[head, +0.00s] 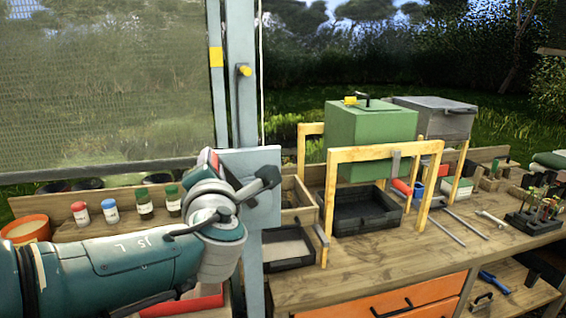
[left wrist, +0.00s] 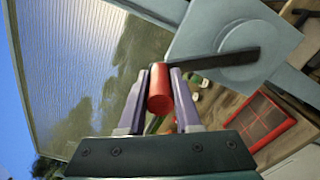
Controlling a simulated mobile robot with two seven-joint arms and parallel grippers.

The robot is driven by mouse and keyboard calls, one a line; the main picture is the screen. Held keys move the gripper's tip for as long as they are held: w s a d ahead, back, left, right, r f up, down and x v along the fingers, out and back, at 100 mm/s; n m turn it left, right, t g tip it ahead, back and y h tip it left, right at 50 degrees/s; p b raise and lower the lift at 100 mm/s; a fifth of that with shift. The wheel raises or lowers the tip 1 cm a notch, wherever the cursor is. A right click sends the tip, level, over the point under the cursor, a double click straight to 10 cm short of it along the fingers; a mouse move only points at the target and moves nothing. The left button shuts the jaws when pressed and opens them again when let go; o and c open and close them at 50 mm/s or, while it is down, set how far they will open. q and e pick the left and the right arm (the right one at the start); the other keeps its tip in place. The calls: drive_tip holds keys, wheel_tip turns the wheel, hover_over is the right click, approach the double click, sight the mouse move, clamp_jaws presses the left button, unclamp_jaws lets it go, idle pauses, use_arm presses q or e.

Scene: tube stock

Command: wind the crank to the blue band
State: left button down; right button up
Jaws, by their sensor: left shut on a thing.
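My left gripper (left wrist: 160,72) is shut on the red crank handle (left wrist: 160,98), with one pale finger on each side of it. The black crank arm (left wrist: 228,59) runs from the handle to a hub on a grey-blue plate (left wrist: 262,42). In the head view the plate (head: 262,160) is on a pale blue post (head: 241,110), and my left wrist (head: 213,222) hides much of the crank. A mesh screen (head: 100,90) hangs left of the post, its lower bar near the bench's back edge. A yellow band (head: 216,57) shows on the upright beside the screen. I cannot make out a blue band.
The wooden bench (head: 380,255) runs right. It carries a black tray (head: 362,216), yellow frames (head: 333,200), a green box (head: 370,138) and a grey box (head: 437,115). Several small jars (head: 111,211) stand below the screen. Orange drawers (head: 390,305) are at the front.

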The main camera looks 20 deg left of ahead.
use_arm(q)
drive_tip(key=c, duration=0.6)
unclamp_jaws()
drive_tip(key=shift+r, duration=0.1)
drive_tip(key=shift+d, duration=0.1)
drive_tip(key=shift+s+d, duration=0.15)
drive_tip(key=shift+s, duration=0.1)
drive_tip(key=p+v, duration=0.1)
drive_tip(key=v, duration=0.8)
drive_tip(key=shift+p, duration=0.35)
drive_tip(key=shift+s, duration=0.15)
